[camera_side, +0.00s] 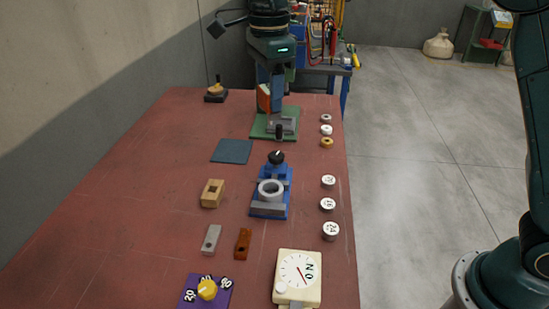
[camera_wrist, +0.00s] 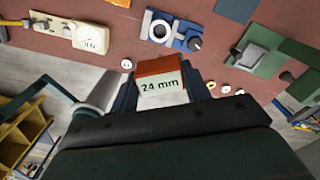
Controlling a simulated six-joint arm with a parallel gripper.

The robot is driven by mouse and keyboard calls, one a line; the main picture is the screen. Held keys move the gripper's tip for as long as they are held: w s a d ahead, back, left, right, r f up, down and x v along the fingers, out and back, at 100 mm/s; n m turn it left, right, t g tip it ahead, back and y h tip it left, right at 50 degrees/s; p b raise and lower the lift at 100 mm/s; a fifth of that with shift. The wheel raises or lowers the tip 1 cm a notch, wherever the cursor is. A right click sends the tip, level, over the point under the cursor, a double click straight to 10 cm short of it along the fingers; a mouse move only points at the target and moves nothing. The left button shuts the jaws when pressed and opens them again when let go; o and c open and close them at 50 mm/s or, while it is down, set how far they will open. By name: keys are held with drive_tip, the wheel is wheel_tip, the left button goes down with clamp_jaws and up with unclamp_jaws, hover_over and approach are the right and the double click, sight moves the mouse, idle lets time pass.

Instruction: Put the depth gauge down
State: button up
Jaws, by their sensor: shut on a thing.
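The depth gauge, as I take it, is an orange block with a pale face reading "24 mm" (camera_wrist: 160,86). It is held between the two fingers of my gripper (camera_wrist: 160,80) in the wrist view. In the side view the block (camera_side: 264,98) shows as a small orange and pale shape at the left of my gripper (camera_side: 271,92), at the far end of the table. It appears raised, just above and behind the green plate (camera_side: 257,136) with a grey fixture. My gripper is shut on it. The exact gap to the table is hard to judge.
A flat dark blue-grey square (camera_side: 232,151) lies bare left of the green plate. A blue fixture with a grey ring (camera_side: 271,190) stands nearer. White discs (camera_side: 328,204) line the right edge. A dial box (camera_side: 298,278) stands in front. The left table (camera_side: 130,190) is clear.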

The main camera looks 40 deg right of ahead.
drive_tip(key=shift+w+a+f, duration=0.35)
drive_tip(key=shift+w, duration=0.1)
drive_tip(key=w+a+f+n, duration=0.3)
drive_tip(key=w+a+f, duration=0.6)
drive_tip(key=f, duration=0.3)
drive_tip(key=shift+a+f, duration=0.35)
drive_tip(key=shift+w, duration=0.1)
drive_tip(key=shift+f, duration=4)
drive_tip(key=shift+f, duration=0.3)
